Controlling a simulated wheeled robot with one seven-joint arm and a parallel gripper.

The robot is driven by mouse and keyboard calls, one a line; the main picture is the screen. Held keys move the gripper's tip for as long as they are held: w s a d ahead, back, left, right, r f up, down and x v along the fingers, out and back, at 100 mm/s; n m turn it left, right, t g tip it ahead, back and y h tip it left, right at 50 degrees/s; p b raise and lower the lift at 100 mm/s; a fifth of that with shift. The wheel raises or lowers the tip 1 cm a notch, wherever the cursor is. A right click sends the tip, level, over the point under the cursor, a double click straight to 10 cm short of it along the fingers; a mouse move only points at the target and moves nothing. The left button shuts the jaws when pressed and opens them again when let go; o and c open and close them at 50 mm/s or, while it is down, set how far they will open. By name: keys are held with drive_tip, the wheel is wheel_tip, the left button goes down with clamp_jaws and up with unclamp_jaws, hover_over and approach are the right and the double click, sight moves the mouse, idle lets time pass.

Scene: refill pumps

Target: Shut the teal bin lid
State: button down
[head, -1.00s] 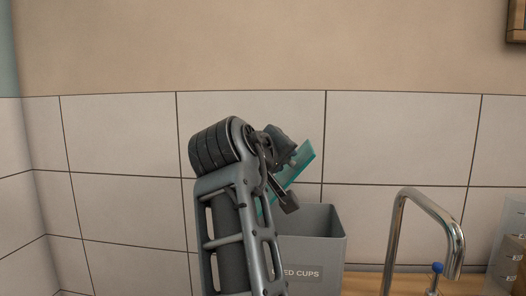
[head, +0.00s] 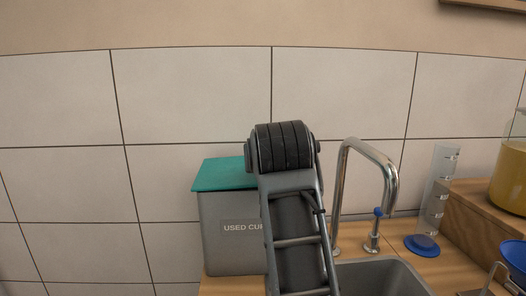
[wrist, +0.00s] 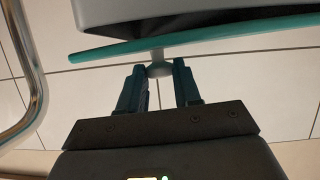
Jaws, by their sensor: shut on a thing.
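The teal lid (head: 222,174) lies nearly flat over the top of the grey bin (head: 228,235), which is marked as used cups. In the wrist view the lid's edge (wrist: 220,46) runs across the picture, with a dark band between it and the bin (wrist: 140,10). I cannot tell whether that band is a gap or shadow. My gripper (wrist: 158,74) is shut on the pale round knob (wrist: 158,69) of the lid, one finger on each side. In the head view my arm hides the gripper, the knob and the bin's right part.
A curved metal tap (head: 388,175) stands close to the right of my arm, beside a sink (head: 385,278). A clear measuring cylinder (head: 440,185), a wooden block (head: 480,215) and a jar of yellow liquid (head: 510,175) stand farther right. A tiled wall is behind.

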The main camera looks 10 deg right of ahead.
drive_tip(key=shift+d+f, duration=0.15)
drive_tip(key=shift+f, duration=0.45)
drive_tip(key=shift+f+m, duration=0.1)
drive_tip(key=shift+m, duration=0.2)
drive_tip(key=c, duration=0.8)
unclamp_jaws()
drive_tip(key=v, duration=0.4)
drive_tip(key=b+v, duration=0.1)
drive_tip(key=v, duration=0.2)
drive_tip(key=shift+s+d, duration=0.1)
drive_tip(key=shift+s, duration=0.3)
drive_tip(key=shift+s, duration=0.1)
